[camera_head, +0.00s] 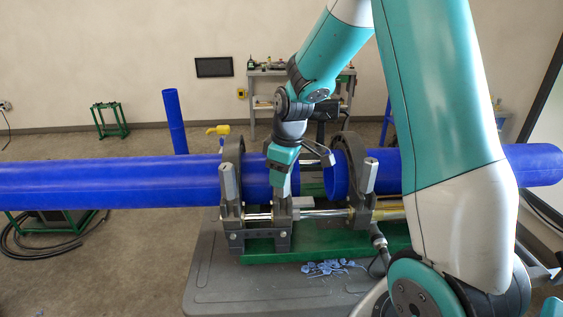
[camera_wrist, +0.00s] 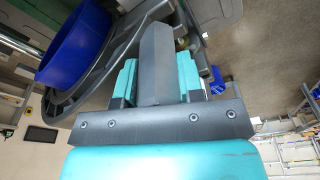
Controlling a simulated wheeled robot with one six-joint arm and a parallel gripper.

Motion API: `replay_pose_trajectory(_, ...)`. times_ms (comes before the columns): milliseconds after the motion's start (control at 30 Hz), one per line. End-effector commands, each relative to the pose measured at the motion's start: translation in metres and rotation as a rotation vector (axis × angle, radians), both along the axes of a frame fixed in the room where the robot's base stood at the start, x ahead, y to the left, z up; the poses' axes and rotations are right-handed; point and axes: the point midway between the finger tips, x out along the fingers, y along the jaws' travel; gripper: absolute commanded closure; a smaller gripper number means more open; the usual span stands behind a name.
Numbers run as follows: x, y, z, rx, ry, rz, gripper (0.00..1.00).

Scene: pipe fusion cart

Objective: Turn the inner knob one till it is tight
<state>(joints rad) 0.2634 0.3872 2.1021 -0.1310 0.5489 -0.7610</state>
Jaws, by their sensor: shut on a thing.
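The inner knob one (camera_head: 283,187) is a dark grey upright knob on the inner clamp of the pipe fusion cart. In the wrist view the long grey knob (camera_wrist: 155,62) stands between the two teal fingers. My gripper (camera_head: 281,170) points down over it and is shut on its upper part. The fingers also show on both sides of the knob in the wrist view (camera_wrist: 157,78). Part of the knob and clamp behind my gripper is hidden in the head view.
Other grey knobs stand on the left clamp (camera_head: 230,181) and the right clamp (camera_head: 370,175). A blue pipe (camera_head: 110,183) enters from the left and another blue pipe (camera_head: 530,164) from the right, with a gap between their ends. Blue shavings (camera_head: 330,267) lie on the grey base (camera_head: 225,285).

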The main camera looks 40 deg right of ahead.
Motion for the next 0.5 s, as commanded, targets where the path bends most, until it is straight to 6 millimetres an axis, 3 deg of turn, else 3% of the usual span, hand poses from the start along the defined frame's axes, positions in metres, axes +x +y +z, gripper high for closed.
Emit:
replay_pose_trajectory(300,0.0010,-0.0018,0.0010,-0.003,-0.003,-0.051,0.89)
replay_pose_trajectory(500,0.0014,-0.0023,0.0015,-0.004,-0.004,-0.254,0.89)
